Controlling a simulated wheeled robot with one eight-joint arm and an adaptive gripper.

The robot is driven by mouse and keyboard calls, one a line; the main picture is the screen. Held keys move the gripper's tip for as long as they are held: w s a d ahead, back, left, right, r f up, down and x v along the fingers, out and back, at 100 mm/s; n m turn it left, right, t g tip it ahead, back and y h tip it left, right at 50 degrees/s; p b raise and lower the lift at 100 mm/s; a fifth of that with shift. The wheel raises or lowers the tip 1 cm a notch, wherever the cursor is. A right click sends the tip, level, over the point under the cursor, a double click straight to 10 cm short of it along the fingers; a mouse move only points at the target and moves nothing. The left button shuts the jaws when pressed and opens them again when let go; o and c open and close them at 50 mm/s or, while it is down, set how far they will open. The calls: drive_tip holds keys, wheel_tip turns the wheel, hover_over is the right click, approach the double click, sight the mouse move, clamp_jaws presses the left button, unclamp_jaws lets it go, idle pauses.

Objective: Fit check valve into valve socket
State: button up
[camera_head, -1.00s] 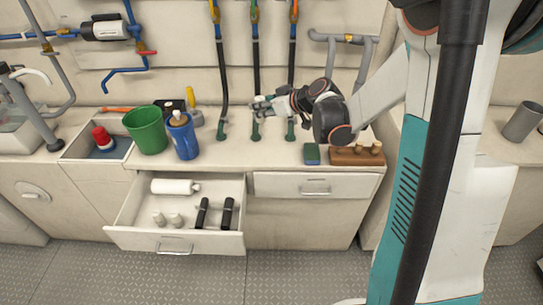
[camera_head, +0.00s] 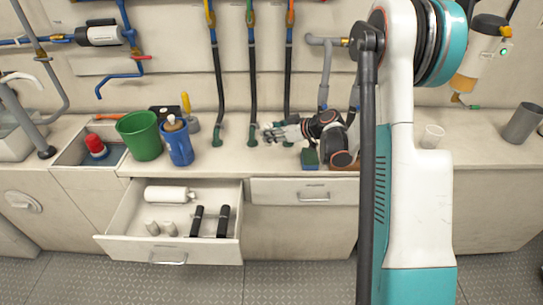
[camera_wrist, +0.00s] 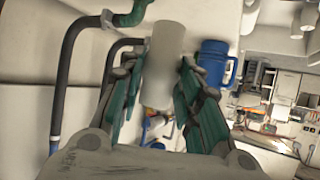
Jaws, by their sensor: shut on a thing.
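My gripper (camera_head: 272,132) is low over the counter, by the middle and right hoses, with its fingers pointing left. In the wrist view my gripper (camera_wrist: 160,90) is shut on a plain pale grey cylinder, the check valve (camera_wrist: 168,45), which sticks out beyond the fingertips. Green fittings end the black hoses at the counter: left (camera_head: 217,135), middle (camera_head: 252,138) and right (camera_head: 288,139). Which one is the valve socket I cannot tell. A green fitting (camera_wrist: 132,14) also shows at upper left in the wrist view, apart from the held cylinder.
A blue jug (camera_head: 180,147) and green bucket (camera_head: 142,138) stand left of my gripper. A sponge (camera_head: 310,159) lies below my forearm. The open drawer (camera_head: 125,242) holds a white cylinder (camera_head: 165,193), two small grey pieces (camera_head: 161,229) and two black cylinders (camera_head: 209,220). Some counter before the hoses is clear.

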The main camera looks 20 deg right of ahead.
wheel_tip(320, 180, down, 8)
drive_tip(key=b, duration=0.2)
drive_tip(key=shift+f+b, duration=0.25)
drive_tip(key=shift+b, duration=0.1)
drive_tip(key=shift+f, duration=0.15)
drive_tip(key=o, duration=1.1)
drive_tip(key=shift+r, duration=0.2)
drive_tip(key=p+v, duration=0.3)
drive_tip(key=v, duration=0.9)
drive_tip(key=shift+p, duration=0.3)
drive_tip(key=shift+f, duration=0.1)
